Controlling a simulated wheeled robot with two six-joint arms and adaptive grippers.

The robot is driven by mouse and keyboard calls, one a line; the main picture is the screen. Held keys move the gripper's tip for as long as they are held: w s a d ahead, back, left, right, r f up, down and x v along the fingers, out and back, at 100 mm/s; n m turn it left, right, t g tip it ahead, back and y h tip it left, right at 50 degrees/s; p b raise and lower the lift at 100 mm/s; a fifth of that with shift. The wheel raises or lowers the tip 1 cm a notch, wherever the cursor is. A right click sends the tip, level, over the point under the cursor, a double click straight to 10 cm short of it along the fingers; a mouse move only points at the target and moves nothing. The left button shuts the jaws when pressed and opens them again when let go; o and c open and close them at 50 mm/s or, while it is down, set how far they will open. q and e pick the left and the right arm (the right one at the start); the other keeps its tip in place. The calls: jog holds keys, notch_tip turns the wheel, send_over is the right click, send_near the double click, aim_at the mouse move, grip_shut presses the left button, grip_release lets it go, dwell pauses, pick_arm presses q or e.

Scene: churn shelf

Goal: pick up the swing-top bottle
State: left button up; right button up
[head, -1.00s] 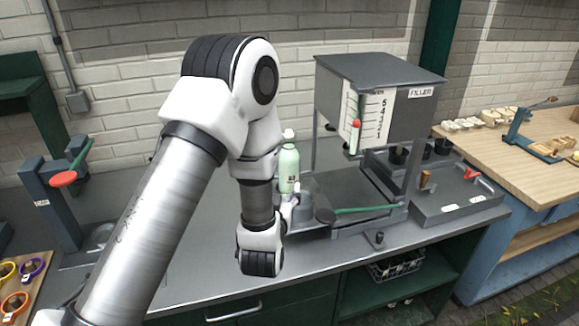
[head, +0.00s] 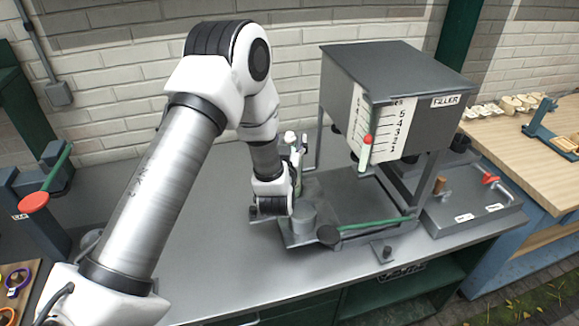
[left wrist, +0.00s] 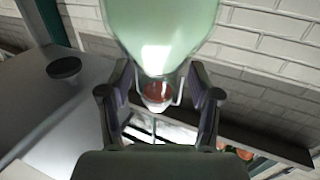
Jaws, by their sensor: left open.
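The swing-top bottle is pale green with a white top (head: 290,137). In the head view it stands by the back of the bench's filler stand, mostly hidden behind my left arm. In the left wrist view its green body (left wrist: 160,30) fills the top middle, with a clear neck, a wire clip and a reddish ring below. My left gripper (left wrist: 158,95) is open, one dark finger on each side of the neck end. I cannot tell whether either finger touches it. My right gripper is not in view.
The grey filler box (head: 390,85) with its scale stands on legs just right of the bottle. A green-handled lever (head: 370,223) lies low in front of it. A red-knobbed press (head: 40,190) stands at the left. The middle-left grey bench top (head: 190,255) is clear.

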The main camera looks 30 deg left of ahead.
pick_arm(q)
jog(key=shift+w+a+f, duration=0.1)
jog(key=shift+w, duration=0.1)
jog(key=shift+s, duration=0.15)
jog(key=shift+s+d+r, duration=0.15)
jog(key=shift+d+r, duration=0.15)
jog(key=c, duration=0.4)
jog(key=shift+s+r, duration=0.1)
jog(key=shift+s, duration=0.05)
jog(key=c, duration=0.6)
grip_shut()
